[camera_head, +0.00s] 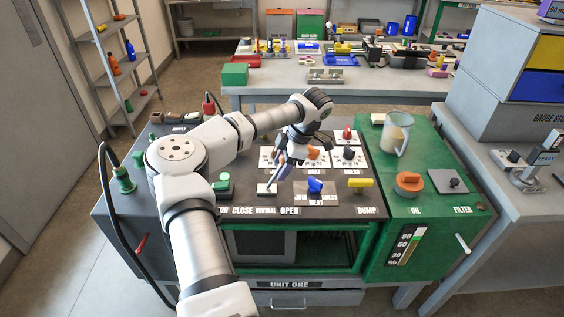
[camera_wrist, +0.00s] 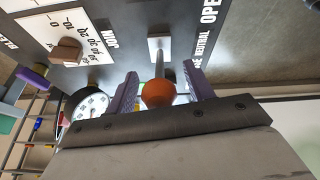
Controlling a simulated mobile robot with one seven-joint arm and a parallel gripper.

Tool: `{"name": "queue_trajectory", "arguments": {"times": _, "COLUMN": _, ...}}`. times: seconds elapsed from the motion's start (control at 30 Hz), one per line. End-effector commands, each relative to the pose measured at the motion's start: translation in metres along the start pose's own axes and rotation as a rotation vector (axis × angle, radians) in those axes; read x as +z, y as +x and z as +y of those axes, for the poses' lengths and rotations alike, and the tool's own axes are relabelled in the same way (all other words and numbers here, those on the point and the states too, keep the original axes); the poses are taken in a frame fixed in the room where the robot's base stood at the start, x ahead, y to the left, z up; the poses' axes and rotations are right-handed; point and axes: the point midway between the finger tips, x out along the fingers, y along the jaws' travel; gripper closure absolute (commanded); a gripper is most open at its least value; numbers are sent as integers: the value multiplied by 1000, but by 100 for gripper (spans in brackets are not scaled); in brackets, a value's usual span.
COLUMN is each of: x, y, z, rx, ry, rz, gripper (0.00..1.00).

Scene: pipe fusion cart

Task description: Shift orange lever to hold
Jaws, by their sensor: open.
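The orange lever shows in the wrist view as an orange ball knob (camera_wrist: 158,93) on a grey rod. The rod rises from a white slotted plate (camera_wrist: 160,46) on the dark panel, beside the words NEUTRAL and OPEN. My gripper (camera_wrist: 160,82) is open, with its purple fingers on either side of the knob. I cannot tell whether either finger touches it. In the head view my gripper (camera_head: 276,176) is low over the same plate (camera_head: 267,189), and the knob is hard to make out there. No HOLD label is readable.
Close by are a blue knob (camera_head: 315,185), an orange dial knob (camera_head: 314,153) and a yellow handle (camera_head: 361,183). A green button (camera_head: 221,183) lies left. The green side cabinet holds a clear jug (camera_head: 396,134) and an orange cap (camera_head: 409,182). The wrist view shows a round gauge (camera_wrist: 88,104).

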Motion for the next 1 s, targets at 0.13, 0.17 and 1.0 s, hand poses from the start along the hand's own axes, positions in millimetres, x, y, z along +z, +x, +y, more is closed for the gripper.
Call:
{"name": "queue_trajectory", "arguments": {"times": 0.13, "x": 0, "y": 1, "z": 0, "rx": 0, "ry": 0, "rz": 0, "gripper": 48}}
{"name": "queue_trajectory", "arguments": {"times": 0.17, "x": 0, "y": 1, "z": 0, "rx": 0, "ry": 0, "rz": 0, "gripper": 48}}
{"name": "queue_trajectory", "arguments": {"times": 1.0, "x": -18, "y": 4, "z": 3, "rx": -25, "ry": -9, "rz": -141, "gripper": 100}}
